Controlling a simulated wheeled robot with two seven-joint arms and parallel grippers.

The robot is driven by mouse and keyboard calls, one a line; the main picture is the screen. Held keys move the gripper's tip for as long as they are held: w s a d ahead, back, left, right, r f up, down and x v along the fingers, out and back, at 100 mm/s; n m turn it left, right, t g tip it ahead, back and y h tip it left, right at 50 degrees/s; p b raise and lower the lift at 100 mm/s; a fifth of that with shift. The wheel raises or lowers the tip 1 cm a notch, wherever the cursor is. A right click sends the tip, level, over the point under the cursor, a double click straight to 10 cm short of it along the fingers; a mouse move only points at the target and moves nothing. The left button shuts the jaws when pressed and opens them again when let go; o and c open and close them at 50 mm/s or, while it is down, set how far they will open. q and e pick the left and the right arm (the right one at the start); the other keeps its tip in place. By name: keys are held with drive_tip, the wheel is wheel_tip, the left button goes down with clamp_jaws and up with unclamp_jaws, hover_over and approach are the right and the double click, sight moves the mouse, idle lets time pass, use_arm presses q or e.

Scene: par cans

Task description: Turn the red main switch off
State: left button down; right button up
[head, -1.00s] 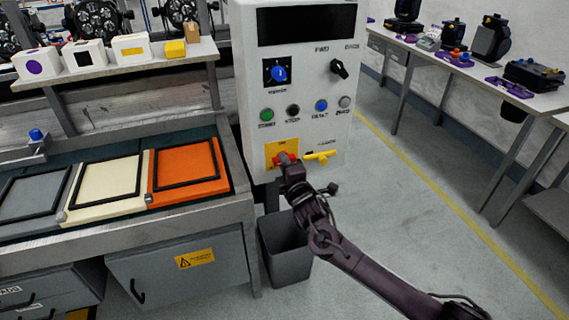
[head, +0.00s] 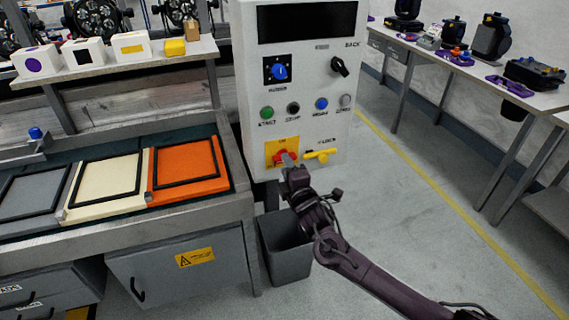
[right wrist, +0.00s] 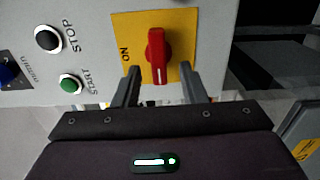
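The red main switch (head: 283,157) sits on a yellow plate (head: 271,148) low on the white control cabinet (head: 308,88). In the right wrist view the red handle (right wrist: 157,52) stands lengthwise up and down the picture, a white mark at its lower end. The "ON" lettering is on the plate's left side there. My right gripper (right wrist: 160,88) is open. Its two fingers are apart on either side of the handle's lower end, with nothing held between them. In the head view the right gripper (head: 291,161) partly covers the switch. My left gripper is not in view.
A yellow lever (head: 320,154) is just right of the switch. Green, black, blue and grey buttons and two knobs sit above. A dark bin (head: 284,252) stands below the cabinet. A workbench (head: 225,214) with coloured panels is at left; open floor is at right.

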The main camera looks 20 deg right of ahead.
drive_tip(key=s, duration=0.5)
drive_tip(key=shift+s+d, duration=0.1)
drive_tip(key=s+d+f+m+g+h, duration=0.1)
drive_tip(key=s+d+f+m+g, duration=0.15)
drive_tip(key=f, duration=0.75)
drive_tip(key=s+d+f+m+g+h, duration=0.1)
drive_tip(key=d+f+m+g, duration=0.15)
drive_tip(key=f, duration=0.75)
drive_tip(key=s+d+f+m+g, duration=0.1)
drive_tip(key=s+f+m+g, duration=0.1)
drive_tip(key=s+f, duration=0.45)
drive_tip(key=s+d+f+m+g, duration=0.1)
drive_tip(key=s+f, duration=0.3)
drive_tip(key=f, duration=0.6)
drive_tip(key=s+a+f+m+g, duration=0.1)
drive_tip(key=s+f, duration=0.5)
drive_tip(key=s, duration=0.6)
drive_tip(key=s+a+f+m+g+y+p, duration=0.1)
drive_tip(key=s+f+m+g, duration=0.3)
drive_tip(key=s, duration=0.9)
drive_tip(key=s+a+f+m+g, duration=0.2)
drive_tip(key=s+f, duration=0.6)
drive_tip(key=s, duration=0.4)
drive_tip(key=shift+s+m+g, duration=0.35)
drive_tip(key=shift+m+g, duration=0.25)
drive_tip(key=shift+g, duration=0.4)
